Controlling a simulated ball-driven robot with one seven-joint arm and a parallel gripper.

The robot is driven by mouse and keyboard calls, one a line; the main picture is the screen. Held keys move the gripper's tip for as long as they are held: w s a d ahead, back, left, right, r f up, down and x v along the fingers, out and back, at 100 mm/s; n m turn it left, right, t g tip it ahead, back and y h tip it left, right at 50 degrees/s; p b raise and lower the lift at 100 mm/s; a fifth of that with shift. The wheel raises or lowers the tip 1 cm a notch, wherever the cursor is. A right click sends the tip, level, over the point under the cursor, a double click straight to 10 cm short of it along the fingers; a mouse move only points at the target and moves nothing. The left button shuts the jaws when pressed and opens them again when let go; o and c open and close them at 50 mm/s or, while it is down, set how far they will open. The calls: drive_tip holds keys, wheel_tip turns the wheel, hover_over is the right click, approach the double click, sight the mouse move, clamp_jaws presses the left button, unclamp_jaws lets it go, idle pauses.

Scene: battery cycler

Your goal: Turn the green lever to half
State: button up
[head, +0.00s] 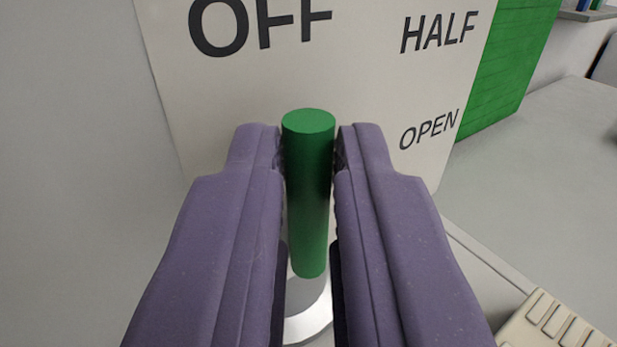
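The green lever (308,200) is an upright green cylinder between the two purple fingers of my gripper (309,160). The fingers stand close on its left and right sides, and their tips appear to touch it. A light, shiny ring-shaped part (312,318) shows below the lever, partly hidden by the fingers. Behind the lever is a white panel (365,80) with the printed words OFF at top left, HALF at top right and OPEN below HALF. The lever's top lies under the word OFF, left of HALF and OPEN.
A green box-like surface (512,70) stands right of the panel. A beige keypad or keyboard (555,325) lies at the lower right. A grey surface (545,170) on the right is mostly clear. A plain grey wall (80,170) fills the left.

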clamp_jaws()
drive_tip(key=shift+d+r+p, duration=0.1)
drive_tip(key=shift+p, duration=0.25)
drive_tip(key=m+g+p, duration=0.1)
drive_tip(key=m+p, duration=0.1)
drive_tip(key=p, duration=0.3)
drive_tip(key=w+d+m+g+y+p, duration=0.1)
drive_tip(key=m+g+p, duration=0.1)
drive_tip(key=p, duration=0.4)
drive_tip(key=d+m+g+p, duration=0.1)
drive_tip(key=m+p, duration=0.1)
drive_tip(key=p, duration=0.4)
drive_tip(key=shift+w+d+g+y, duration=0.15)
drive_tip(key=shift+w+g+y, duration=0.15)
drive_tip(key=shift+g+y, duration=0.1)
